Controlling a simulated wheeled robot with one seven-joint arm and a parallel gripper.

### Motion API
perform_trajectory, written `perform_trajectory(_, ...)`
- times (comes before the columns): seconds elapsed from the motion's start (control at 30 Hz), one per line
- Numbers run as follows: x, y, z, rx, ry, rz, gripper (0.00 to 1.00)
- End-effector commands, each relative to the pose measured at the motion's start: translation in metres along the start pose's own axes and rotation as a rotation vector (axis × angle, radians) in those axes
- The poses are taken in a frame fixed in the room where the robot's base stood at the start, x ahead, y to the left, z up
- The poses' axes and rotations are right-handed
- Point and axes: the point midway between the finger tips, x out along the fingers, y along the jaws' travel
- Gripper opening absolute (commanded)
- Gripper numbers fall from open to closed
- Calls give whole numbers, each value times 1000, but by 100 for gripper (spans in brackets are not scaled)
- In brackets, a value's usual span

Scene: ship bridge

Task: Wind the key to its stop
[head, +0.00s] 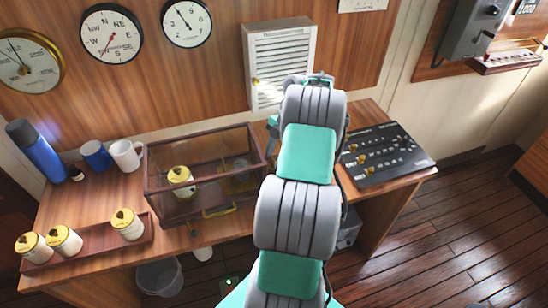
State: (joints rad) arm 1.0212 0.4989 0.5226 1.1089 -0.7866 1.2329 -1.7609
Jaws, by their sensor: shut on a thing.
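My arm rises up the middle of the head view and bends over the desk. Its links hide my gripper, so its fingers and what they hold cannot be seen. No winding key shows clearly. A small cream canister with a yellow top (181,181) stands inside a glass-sided wooden case (168,212), and several like it, one at the tray's right end (127,224), stand in a wooden tray (88,246). Each top bears a small dark and brass shape, too small to make out. The case's right end is partly behind my arm.
A blue flask (36,152), a blue mug (96,155) and a white mug (127,155) stand at the desk's back left. A black control panel (388,154) lies right of my arm. A white louvred box (280,62) and round dials hang on the wall. Floor at right is clear.

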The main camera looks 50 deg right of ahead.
Motion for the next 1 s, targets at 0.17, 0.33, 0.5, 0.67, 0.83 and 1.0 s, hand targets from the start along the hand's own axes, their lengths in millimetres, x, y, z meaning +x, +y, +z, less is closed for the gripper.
perform_trajectory(0.17, 1, -1, 1, 84, -1, 36, 0)
perform_trajectory(0.33, 2, -2, 1, 207, -2, 89, 0)
perform_trajectory(0.5, 2, -3, 1, 354, -2, 150, 0)
perform_trajectory(0.67, 3, -3, 0, 494, -2, 208, 0)
perform_trajectory(0.83, 3, -4, 0, 643, -2, 270, 0)
perform_trajectory(1.0, 3, -4, -1, 791, -1, 334, 0)
